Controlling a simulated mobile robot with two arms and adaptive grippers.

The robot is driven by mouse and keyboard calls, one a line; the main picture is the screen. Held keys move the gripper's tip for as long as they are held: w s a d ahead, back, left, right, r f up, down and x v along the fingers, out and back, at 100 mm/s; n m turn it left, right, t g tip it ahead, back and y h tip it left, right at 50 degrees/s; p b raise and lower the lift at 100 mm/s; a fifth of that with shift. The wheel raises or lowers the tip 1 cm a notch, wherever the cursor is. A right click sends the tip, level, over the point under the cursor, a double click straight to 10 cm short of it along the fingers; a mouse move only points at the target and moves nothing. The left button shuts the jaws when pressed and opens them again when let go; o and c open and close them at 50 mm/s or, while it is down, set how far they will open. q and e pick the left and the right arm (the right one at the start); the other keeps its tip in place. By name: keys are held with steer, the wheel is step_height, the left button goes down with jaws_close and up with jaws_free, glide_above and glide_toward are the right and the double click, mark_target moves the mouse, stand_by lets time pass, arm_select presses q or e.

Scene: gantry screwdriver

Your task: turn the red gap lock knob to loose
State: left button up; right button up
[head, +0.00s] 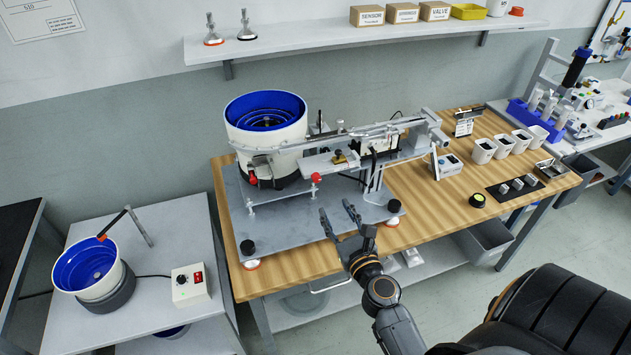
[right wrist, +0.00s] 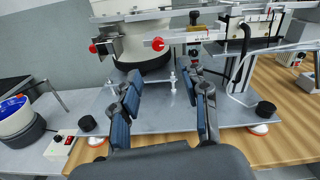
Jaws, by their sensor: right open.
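Two red knobs show on the feeder machine. One red knob (head: 316,177) sits at the front of the rail assembly, and it also shows in the right wrist view (right wrist: 158,43). The other red knob (head: 253,180) sits lower left below the white bowl, also in the right wrist view (right wrist: 93,48). I cannot tell from the frames which is the gap lock knob. My right gripper (head: 336,210) is open and empty, in front of and below the knobs, apart from both. In the right wrist view its fingers (right wrist: 163,85) spread above the grey plate. My left gripper is not in view.
The feeder's grey base plate (head: 285,229) rests on a wooden table (head: 424,205). A blue-lined bowl (head: 266,122) and a long rail (head: 365,130) stand behind the gripper. A side table at left holds another bowl (head: 88,266) and a switch box (head: 190,285).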

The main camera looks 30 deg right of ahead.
mark_target(317, 180)
steer(key=x, duration=0.9)
steer(key=shift+w+a+p, duration=0.15)
steer(key=shift+w+p, duration=0.25)
steer(key=shift+w, duration=0.55)
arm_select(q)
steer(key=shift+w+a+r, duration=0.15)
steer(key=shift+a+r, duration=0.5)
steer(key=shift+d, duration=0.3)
arm_select(e)
jaws_close()
